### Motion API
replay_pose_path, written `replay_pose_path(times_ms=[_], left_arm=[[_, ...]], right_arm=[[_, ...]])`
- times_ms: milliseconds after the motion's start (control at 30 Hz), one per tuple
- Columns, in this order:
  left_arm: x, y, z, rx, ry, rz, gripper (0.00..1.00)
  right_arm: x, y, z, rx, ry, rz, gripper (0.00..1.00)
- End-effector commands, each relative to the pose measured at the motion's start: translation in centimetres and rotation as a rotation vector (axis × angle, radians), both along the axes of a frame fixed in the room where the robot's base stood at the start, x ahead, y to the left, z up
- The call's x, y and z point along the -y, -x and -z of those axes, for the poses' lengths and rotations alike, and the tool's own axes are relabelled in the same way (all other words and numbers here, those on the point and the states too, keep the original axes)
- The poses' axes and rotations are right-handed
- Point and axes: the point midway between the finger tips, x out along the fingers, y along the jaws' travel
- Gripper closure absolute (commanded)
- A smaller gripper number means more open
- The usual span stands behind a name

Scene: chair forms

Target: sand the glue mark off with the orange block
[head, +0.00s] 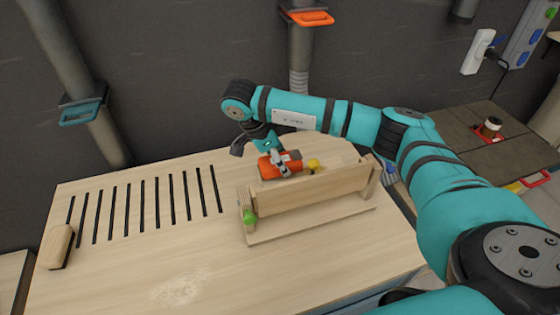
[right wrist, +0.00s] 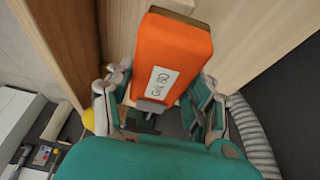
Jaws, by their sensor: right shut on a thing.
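My right gripper (head: 279,158) is shut on the orange block (head: 267,169), behind the upright wooden board (head: 315,190). In the right wrist view the orange block (right wrist: 172,55) sits between the two fingers and bears a white label reading "Grit 80". Its far end is close to pale wood (right wrist: 245,40); I cannot tell whether it touches. No glue mark shows clearly on the board; its far side is hidden in the head view. A pale speckled patch (head: 180,288) lies on the bench top at the front. My left gripper is out of view.
The board stands on a wooden base with a green knob (head: 249,217) and a yellow knob (head: 313,164). The slotted bench top (head: 130,250) is largely clear. A wooden block with a dark underside (head: 58,246) lies at left. A dark side table (head: 460,130) stands right.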

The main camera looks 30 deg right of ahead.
Motion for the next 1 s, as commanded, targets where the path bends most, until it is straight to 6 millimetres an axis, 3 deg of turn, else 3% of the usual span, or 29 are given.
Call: replay_pose_path(times_ms=[600,1000], left_arm=[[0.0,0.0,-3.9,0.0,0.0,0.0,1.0],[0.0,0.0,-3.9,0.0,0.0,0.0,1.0]], right_arm=[[0.0,-0.1,-6.6,0.002,0.001,0.0,0.72],[0.0,-0.2,-6.8,0.001,0.001,-0.004,0.72]])
